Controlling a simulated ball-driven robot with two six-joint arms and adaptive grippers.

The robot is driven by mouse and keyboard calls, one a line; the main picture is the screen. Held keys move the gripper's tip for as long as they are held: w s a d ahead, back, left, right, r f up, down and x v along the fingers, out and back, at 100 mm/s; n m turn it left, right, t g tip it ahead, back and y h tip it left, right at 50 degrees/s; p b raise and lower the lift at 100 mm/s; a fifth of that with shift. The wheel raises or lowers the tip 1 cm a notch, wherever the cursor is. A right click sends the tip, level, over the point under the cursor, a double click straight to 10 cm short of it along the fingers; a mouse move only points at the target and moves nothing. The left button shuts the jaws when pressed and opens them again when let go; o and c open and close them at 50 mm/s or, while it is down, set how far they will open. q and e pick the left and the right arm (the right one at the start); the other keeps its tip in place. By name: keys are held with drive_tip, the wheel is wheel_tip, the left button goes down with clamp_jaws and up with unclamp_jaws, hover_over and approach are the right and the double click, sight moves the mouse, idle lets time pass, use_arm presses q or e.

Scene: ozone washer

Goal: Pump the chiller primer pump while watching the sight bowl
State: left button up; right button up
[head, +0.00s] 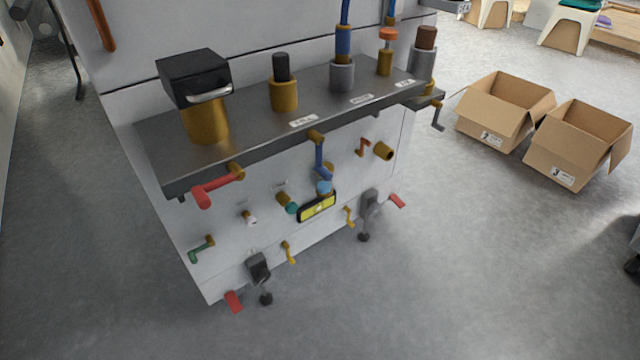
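A white machine panel (240,222) with a grey metal shelf (250,125) stands in the middle of the head view. On the shelf are a brass cylinder with a black post (283,85), a grey cylinder with a blue post (342,72), a brass piece with an orange cap (386,55) and a brass base under a black box (195,78). Small white labels (303,121) are unreadable. I cannot tell which part is the chiller primer pump or the sight bowl. Neither of my grippers shows.
Two open cardboard boxes (505,110) (580,145) stand right. The grey floor in front is clear.

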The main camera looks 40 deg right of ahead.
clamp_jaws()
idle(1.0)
